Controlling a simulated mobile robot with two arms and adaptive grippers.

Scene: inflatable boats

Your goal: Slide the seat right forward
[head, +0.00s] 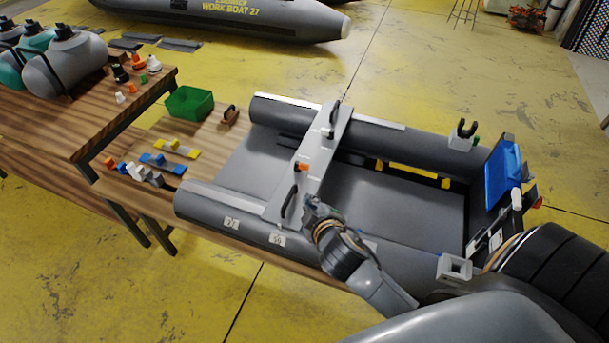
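The seat (312,160) is a light grey plank lying across both side tubes of a grey inflatable boat (415,148). It has a dark handle near each end and an orange knob (301,167) on its near half. Pale strips run along the tops of both tubes. My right gripper (309,208) is beside the seat's near end, just right of the near handle (288,200). Its fingers are small and partly hidden, so contact and opening cannot be told.
The boat rests on a wooden table with a green bin (189,103) and small blue, yellow and grey parts at left. A blue panel (503,174) stands at the boat's right end. A grey bracket (454,268) sits on the near tube. The left tube stretch beside the seat looks clear.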

